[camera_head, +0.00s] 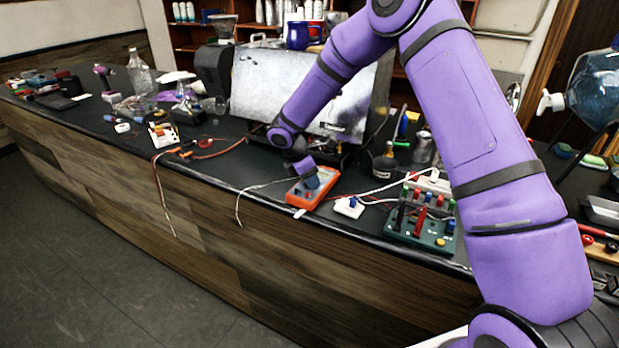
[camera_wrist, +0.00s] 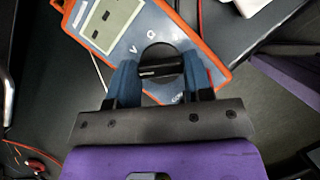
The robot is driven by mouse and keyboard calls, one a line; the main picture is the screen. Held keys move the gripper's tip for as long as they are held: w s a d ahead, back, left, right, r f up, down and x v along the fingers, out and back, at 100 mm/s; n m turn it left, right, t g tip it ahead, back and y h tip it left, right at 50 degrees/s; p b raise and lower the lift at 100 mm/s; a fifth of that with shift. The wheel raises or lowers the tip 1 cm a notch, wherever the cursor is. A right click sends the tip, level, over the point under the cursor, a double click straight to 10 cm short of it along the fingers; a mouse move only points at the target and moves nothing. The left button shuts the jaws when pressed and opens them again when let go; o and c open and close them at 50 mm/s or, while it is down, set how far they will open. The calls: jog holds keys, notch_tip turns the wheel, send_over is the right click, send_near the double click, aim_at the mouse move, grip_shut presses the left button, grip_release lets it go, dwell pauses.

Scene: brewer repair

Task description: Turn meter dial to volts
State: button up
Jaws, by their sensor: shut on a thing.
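The meter is an orange-edged box with a grey-blue face, lying flat near the counter's front edge in the head view (camera_head: 298,199). In the wrist view the meter (camera_wrist: 146,40) shows its screen at upper left and the letters V and a second mark that looks like an ohm sign. The black round dial (camera_wrist: 160,50) is at the middle of the meter's face. My gripper (camera_wrist: 160,72) has its two blue fingers on either side of the dial's raised bar and is shut on it. In the head view my gripper (camera_head: 311,181) hides the dial.
A small white block with a blue knob (camera_head: 349,207) and a green board with red and black posts (camera_head: 421,226) stand right of the meter. Thin wires lie on the counter around it. A dark bottle (camera_head: 385,165) stands behind. The counter's front edge is close.

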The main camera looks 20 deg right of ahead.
jog(key=m+g, duration=0.1)
jog(key=m, duration=0.2)
jog(key=shift+w+m+g+y, duration=0.15)
jog(key=shift+m+g, duration=0.25)
jog(key=shift+m, duration=0.6)
jog(key=shift+s+m+g+y, duration=0.15)
jog(key=shift+m+g, duration=0.25)
jog(key=shift+m, duration=0.6)
jog(key=shift+w, duration=0.1)
jog(key=o, duration=0.9)
jog(key=shift+r, duration=0.15)
jog(key=v, duration=1)
jog(key=shift+w+a+r, duration=0.2)
jog(key=shift+r, duration=0.05)
